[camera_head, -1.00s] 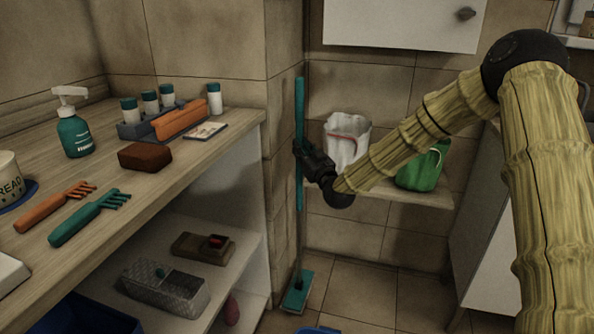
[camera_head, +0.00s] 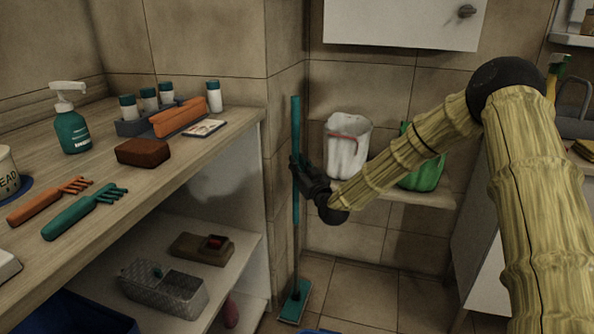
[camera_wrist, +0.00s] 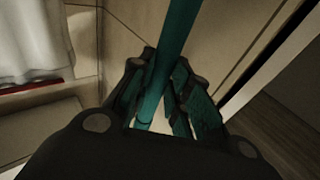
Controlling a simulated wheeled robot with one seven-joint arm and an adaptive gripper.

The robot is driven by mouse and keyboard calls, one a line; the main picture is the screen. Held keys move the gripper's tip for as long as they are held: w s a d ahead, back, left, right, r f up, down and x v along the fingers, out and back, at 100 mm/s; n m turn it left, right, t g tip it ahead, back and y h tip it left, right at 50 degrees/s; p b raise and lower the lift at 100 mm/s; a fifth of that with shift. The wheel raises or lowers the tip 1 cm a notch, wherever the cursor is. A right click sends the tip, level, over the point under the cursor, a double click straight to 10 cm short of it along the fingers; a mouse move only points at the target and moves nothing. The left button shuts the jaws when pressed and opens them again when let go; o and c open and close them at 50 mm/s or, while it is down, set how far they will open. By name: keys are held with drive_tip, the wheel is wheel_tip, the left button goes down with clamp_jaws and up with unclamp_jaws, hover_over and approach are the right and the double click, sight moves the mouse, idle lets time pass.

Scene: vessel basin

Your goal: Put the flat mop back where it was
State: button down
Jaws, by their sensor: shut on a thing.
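The flat mop (camera_head: 295,230) has a long teal handle and a flat teal head (camera_head: 295,301). It stands almost upright in the corner beside the end of the wooden counter, in the head view. Its head is at the floor, though I cannot tell whether it bears fully on it. My gripper (camera_head: 298,165) is shut on the upper part of the handle. In the wrist view the teal handle (camera_wrist: 176,35) passes between the black fingers of my gripper (camera_wrist: 170,95). The fingers hide part of the handle.
The counter (camera_head: 215,148) with shelves below stands left of the mop. A low shelf (camera_head: 420,197) holds a white bag (camera_head: 347,150) and a green bag (camera_head: 428,172) to the right. A white cabinet (camera_head: 400,22) hangs above. Tiled floor (camera_head: 365,295) is open right of the mop head.

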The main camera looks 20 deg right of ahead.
drive_tip(key=shift+w+a+f, duration=0.1)
drive_tip(key=shift+a+f, duration=0.05)
drive_tip(key=shift+f, duration=0.2)
drive_tip(key=c, duration=1.3)
unclamp_jaws()
drive_tip(key=shift+f, duration=0.2)
drive_tip(key=shift+c, duration=0.2)
drive_tip(key=shift+r, duration=0.15)
